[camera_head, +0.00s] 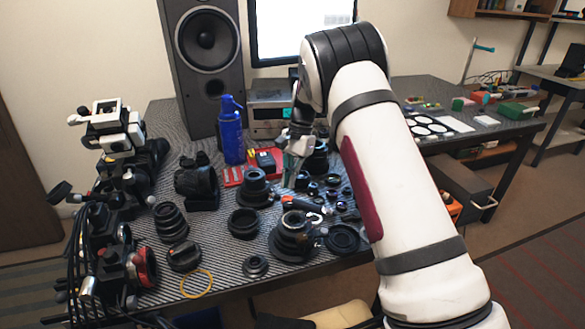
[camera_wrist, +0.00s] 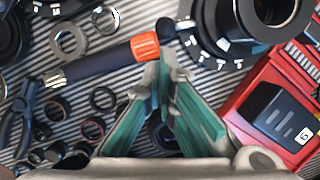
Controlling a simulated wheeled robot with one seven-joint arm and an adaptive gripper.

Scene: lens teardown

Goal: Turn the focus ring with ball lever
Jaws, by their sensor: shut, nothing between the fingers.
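A black lens (camera_wrist: 225,35) with white marks on its wide ring lies at the top of the wrist view. A dark ball-ended lever (camera_wrist: 166,27) sticks out from the left of that ring. My gripper (camera_wrist: 165,60) has its green-sided fingers shut and empty, with the tips just below the ball; I cannot tell whether they touch it. In the head view my gripper (camera_head: 292,160) hangs over the table behind a black lens (camera_head: 256,188), which seems to be the same one. The lever is too small to make out there.
An orange-ended dark handle (camera_wrist: 110,62) lies left of my fingertips. A red tray (camera_wrist: 250,88) with a black box (camera_wrist: 282,117) is at right. Loose rings and pliers (camera_wrist: 22,115) lie at left. A blue bottle (camera_head: 232,130) and speaker (camera_head: 205,65) stand behind.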

